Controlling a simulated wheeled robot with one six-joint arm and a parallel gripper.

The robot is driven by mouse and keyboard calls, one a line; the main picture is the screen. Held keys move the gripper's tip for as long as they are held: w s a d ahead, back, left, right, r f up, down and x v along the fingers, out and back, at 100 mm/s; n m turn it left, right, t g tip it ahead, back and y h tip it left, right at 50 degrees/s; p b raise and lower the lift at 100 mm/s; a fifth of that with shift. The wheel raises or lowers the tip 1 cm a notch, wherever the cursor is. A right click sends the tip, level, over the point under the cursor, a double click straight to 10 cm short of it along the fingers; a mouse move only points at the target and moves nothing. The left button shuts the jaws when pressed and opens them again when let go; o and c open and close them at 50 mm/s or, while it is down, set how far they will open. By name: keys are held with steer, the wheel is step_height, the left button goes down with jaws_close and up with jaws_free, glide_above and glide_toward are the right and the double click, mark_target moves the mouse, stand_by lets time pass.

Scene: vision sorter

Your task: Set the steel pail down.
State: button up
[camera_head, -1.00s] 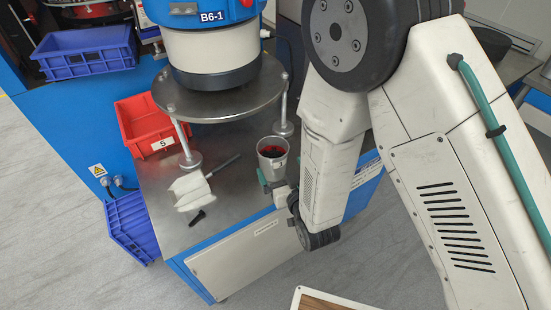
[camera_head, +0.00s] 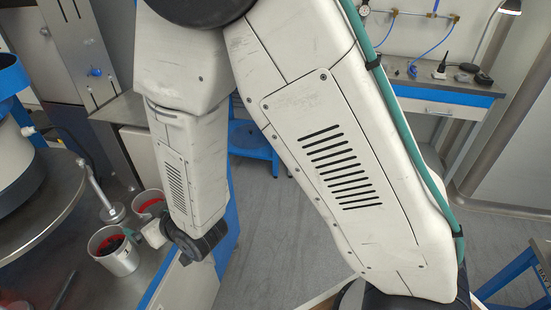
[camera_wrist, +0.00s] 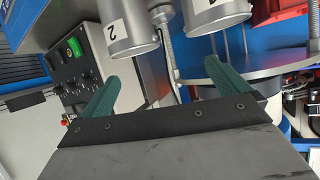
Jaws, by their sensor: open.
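Two steel pails with red inside their rims stand on the steel bench in the head view. The nearer pail (camera_head: 118,262) has dark contents; the other pail (camera_head: 150,200) stands just behind it, partly hidden by my arm. My gripper (camera_head: 136,237) is beside the nearer pail; the head view does not show clearly whether they touch. In the wrist view my gripper (camera_wrist: 163,72) has its green fingers apart with nothing between them. A pail marked 2 (camera_wrist: 132,35) and another pail (camera_wrist: 213,14) lie beyond the fingertips there.
A round steel platform (camera_head: 35,215) on legs stands left of the pails. The bench (camera_head: 110,292) has bare steel in front. My arm covers the middle of the head view. A side counter (camera_head: 440,92) with small items is at the back right.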

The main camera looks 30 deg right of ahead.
steer(key=s+d+r+m+g+h, duration=0.1)
steer(key=s+d+r+g+h, duration=0.1)
steer(key=d+r, duration=0.65)
steer(key=s+d+r+m+g+h, duration=0.25)
steer(key=d+r, duration=0.35)
steer(key=d, duration=0.5)
steer(key=s+d+r+m+g+h, duration=0.1)
steer(key=s+d+r, duration=0.3)
steer(key=s, duration=0.6)
steer(key=s+d+r+m+g+h, duration=0.1)
steer(key=s+d+r+g, duration=0.3)
steer(key=s+d, duration=0.5)
steer(key=shift+s, duration=0.45)
steer(key=shift+g, duration=0.25)
